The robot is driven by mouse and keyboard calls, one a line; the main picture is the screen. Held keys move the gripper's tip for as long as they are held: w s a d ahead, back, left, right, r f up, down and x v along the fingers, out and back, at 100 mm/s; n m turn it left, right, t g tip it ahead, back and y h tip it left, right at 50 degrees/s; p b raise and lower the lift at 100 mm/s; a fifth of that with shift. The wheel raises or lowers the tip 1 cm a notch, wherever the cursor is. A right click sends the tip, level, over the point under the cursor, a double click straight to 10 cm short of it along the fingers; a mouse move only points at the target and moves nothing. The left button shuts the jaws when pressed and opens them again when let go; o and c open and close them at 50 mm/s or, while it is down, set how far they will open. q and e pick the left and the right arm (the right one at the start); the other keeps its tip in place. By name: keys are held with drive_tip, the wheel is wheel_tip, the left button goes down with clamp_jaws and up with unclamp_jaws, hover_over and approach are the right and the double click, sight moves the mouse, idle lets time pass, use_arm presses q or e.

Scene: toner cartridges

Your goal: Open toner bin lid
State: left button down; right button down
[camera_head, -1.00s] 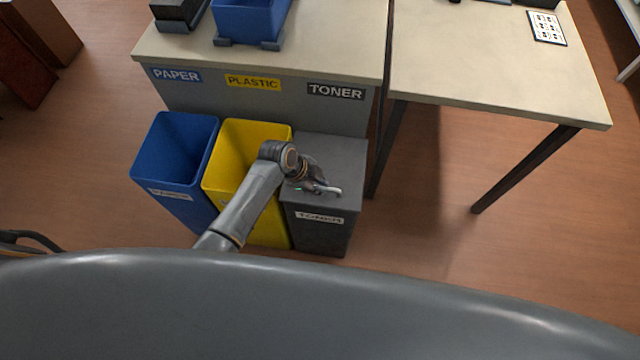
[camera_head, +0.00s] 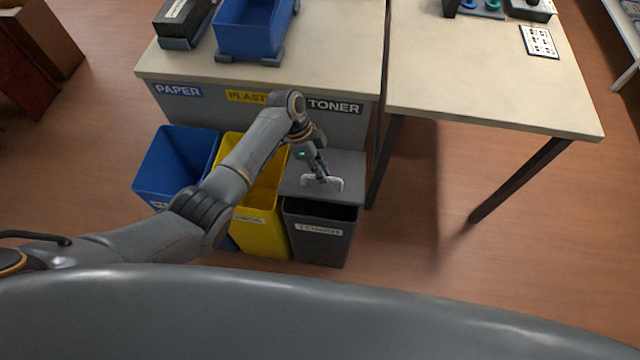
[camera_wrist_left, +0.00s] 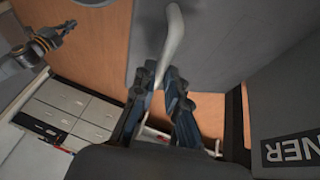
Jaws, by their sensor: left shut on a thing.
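The dark grey toner bin (camera_head: 318,240) stands at the right end of the row of bins, with a TONER label on its front. Its grey lid (camera_head: 345,165) is tilted up at the front, and a dark opening shows beneath it. My left gripper (camera_head: 318,178) is shut on this handle. In the left wrist view the fingers (camera_wrist_left: 162,85) close around the handle (camera_wrist_left: 173,40), with the lid (camera_wrist_left: 205,35) behind it.
A yellow bin (camera_head: 262,232) and a blue bin (camera_head: 165,170) stand left of the toner bin. Behind them is a counter (camera_head: 330,60) carrying a blue tray (camera_head: 250,30). A table (camera_head: 480,80) stands to the right, with open floor in front of it.

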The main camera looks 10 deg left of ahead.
use_arm(q)
drive_tip(key=shift+w+r+b, duration=0.35)
drive_tip(key=shift+w+r, duration=1.4)
drive_tip(key=shift+r, duration=0.1)
drive_tip(key=c, duration=1.6)
unclamp_jaws()
drive_tip(key=shift+o, duration=1.2)
drive_tip(key=shift+w+f, duration=0.1)
drive_tip(key=shift+f, duration=0.1)
drive_tip(key=shift+w, duration=0.1)
drive_tip(key=shift+r, duration=0.1)
drive_tip(key=v, duration=1.2)
drive_tip(key=shift+s, duration=0.25)
